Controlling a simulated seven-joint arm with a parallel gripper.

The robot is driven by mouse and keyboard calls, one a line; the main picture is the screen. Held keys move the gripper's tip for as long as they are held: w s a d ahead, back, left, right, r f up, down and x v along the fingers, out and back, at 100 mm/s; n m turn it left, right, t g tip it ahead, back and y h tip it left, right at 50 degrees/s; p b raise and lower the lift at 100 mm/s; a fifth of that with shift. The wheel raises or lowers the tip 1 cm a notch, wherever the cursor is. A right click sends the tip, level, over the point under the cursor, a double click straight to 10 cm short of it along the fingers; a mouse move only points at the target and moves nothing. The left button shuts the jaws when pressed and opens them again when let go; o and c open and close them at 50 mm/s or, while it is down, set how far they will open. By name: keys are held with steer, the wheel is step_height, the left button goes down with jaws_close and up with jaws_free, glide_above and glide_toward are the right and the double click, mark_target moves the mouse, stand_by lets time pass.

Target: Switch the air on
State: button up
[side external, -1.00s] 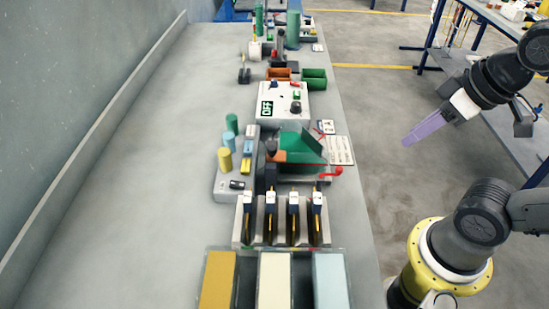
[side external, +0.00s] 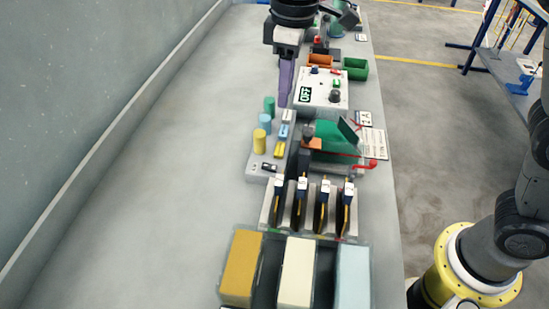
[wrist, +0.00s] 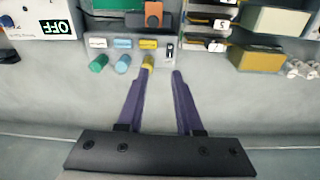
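A grey block (side external: 258,174) carries green, blue and yellow cylinders with matching small coloured tabs and a small black-and-white switch (side external: 269,167). This switch also shows in the wrist view (wrist: 170,51), right of the yellow cylinder (wrist: 148,62). A white box (side external: 318,99) behind the block has a display (side external: 304,95) reading OFF, plus knobs and a small green button. My gripper (side external: 283,98) points down beside the white box on its wall side. In the wrist view my gripper (wrist: 162,73) is open with nothing between its purple fingers; the left fingertip overlaps the yellow cylinder's lower end.
A green machine (side external: 327,135) with a red handle (side external: 372,164) stands right of the block. A rack (side external: 268,212) with several upright black plates is in front, then a tray with yellow, cream and pale blue blocks. The bench (side external: 150,190) is clear on the left.

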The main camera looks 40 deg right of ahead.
mark_target(274, 167)
steer(key=shift+n+g, duration=0.3)
steer(key=shift+g, duration=0.1)
steer(key=a+f, duration=0.1)
steer(key=f, duration=1)
steer(key=a+f, duration=0.1)
steer(key=f, duration=0.5)
steer(key=shift+s+a, duration=0.15)
steer(key=shift+a, duration=0.15)
jaws_close()
